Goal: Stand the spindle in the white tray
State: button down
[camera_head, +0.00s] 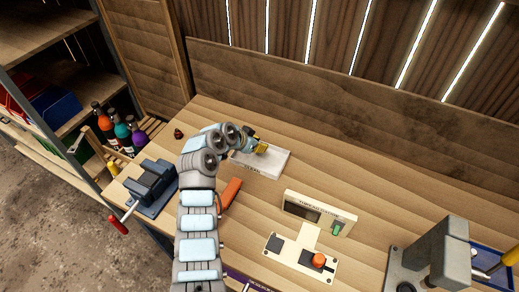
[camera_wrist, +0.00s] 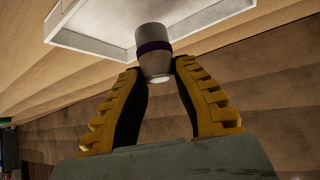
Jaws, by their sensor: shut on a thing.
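The spindle (camera_wrist: 153,50) is a grey cylinder with a purple band and a pale end, seen in the wrist view. My gripper (camera_wrist: 160,72) is shut on it, with the yellow-and-black fingers on either side. The white tray (camera_wrist: 98,42) lies beyond the spindle, and the spindle's far end overlaps it in the picture. I cannot tell whether they touch. In the head view my gripper (camera_head: 262,147) is over the back of the white tray (camera_head: 272,165) on the bench. The spindle cannot be made out there.
A blue-grey vise (camera_head: 152,186) stands at the bench's left. An orange object (camera_head: 231,191) lies beside my arm. A grey press (camera_head: 432,258) stands far right. The back right bench is clear.

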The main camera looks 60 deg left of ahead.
jog(key=shift+w+a+f, duration=0.2)
jog(key=shift+f, duration=0.15)
notch_tip(320, 180, down, 3)
jog(key=shift+f, duration=0.1)
jog(key=c, duration=1)
grip_release()
jog(key=shift+v, duration=6.1)
